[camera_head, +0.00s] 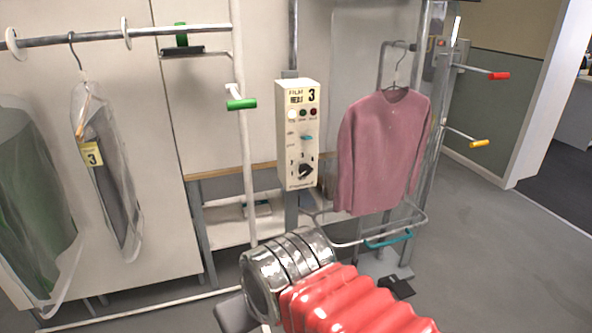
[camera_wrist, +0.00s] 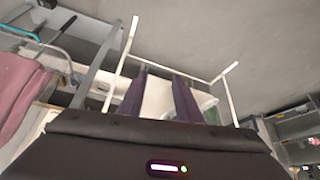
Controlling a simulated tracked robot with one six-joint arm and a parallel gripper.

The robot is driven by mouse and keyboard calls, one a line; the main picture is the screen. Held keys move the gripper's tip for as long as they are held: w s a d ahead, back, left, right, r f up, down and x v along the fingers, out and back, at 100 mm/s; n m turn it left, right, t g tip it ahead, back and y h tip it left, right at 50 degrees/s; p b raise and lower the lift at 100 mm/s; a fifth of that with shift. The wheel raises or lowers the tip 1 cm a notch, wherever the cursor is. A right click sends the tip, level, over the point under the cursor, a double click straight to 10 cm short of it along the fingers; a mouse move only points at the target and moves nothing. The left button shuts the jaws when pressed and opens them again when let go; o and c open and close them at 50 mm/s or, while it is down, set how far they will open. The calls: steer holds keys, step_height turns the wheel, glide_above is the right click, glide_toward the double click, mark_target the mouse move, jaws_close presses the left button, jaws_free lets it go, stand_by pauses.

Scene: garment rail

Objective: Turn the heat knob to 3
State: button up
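The heat knob (camera_head: 305,171) is a dark dial low on the front of a cream control box (camera_head: 284,130) in the head view. Small marks surround it, too small to read surely, and I cannot tell which one its pointer meets. The knob and box are not visible in that view. In the head view my red-sleeved arm is below the box, apart from it; the fingers are not discernible there.
A pink sweater (camera_head: 385,150) hangs just right of the box. A white upright with a green handle (camera_head: 241,104) stands to its left. A bagged garment (camera_head: 108,170) hangs from the left rail. A teal bar (camera_head: 388,239) lies low below the sweater. Floor at right is clear.

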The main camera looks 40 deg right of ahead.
steer(key=shift+w+d, duration=0.1)
steer(key=shift+w, duration=0.25)
steer(key=o, duration=0.3)
steer(key=shift+w+d, duration=0.25)
steer(key=shift+d, duration=0.05)
steer(key=shift+o, duration=1)
steer(key=w+d+m+t+h, duration=0.2)
steer(key=w+d+t+h, duration=0.2)
steer(key=w+d, duration=1)
steer(key=shift+w+d+r+m+t, duration=0.3)
steer(key=shift+w+d+r+m, duration=0.1)
steer(key=shift+d, duration=0.7)
steer(key=w+d+t, duration=0.3)
steer(key=d+t, duration=0.4)
steer(key=d, duration=0.8)
steer(key=shift+w+d+f+h, duration=0.2)
steer(key=shift+w+f+h, duration=0.1)
steer(key=shift+w+f, duration=0.15)
